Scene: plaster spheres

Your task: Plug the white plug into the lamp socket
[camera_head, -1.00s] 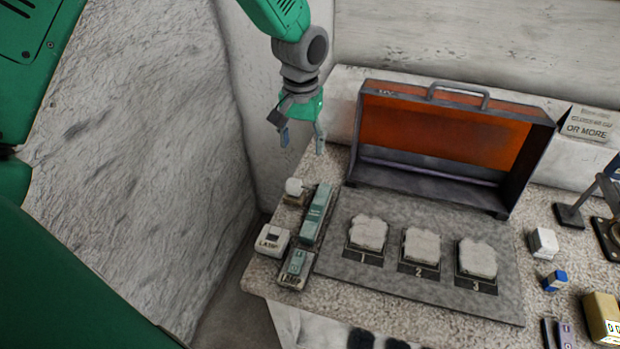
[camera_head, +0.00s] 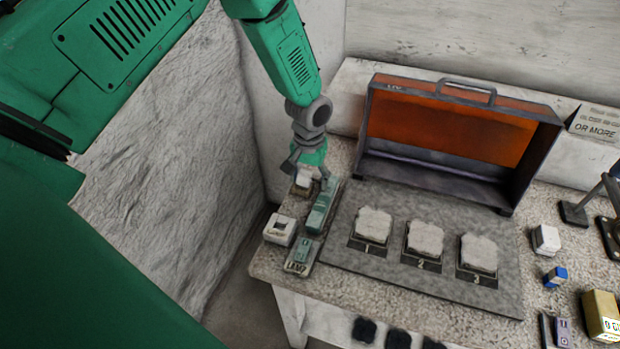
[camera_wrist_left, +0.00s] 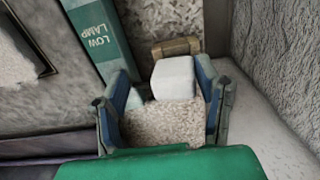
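The white plug (camera_head: 303,181) stands at the back left corner of the bench, on a small tan base seen in the left wrist view (camera_wrist_left: 176,46). My left gripper (camera_head: 306,184) is lowered over it from behind. In the left wrist view the plug (camera_wrist_left: 172,78) lies between my two parted fingers (camera_wrist_left: 168,98), nearer the right one, and they do not look closed on it. The white lamp socket (camera_head: 280,230), with a dark opening on top, sits in front of the plug at the bench's left edge. My right gripper is not in view.
A teal block (camera_head: 322,206) stands close right of the plug and reads LOW LAMP in the wrist view. A smaller labelled unit (camera_head: 301,257) sits before it. A grey mat (camera_head: 400,280) carries several numbered plaster pieces. An open orange-lined case (camera_head: 450,130) stands behind.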

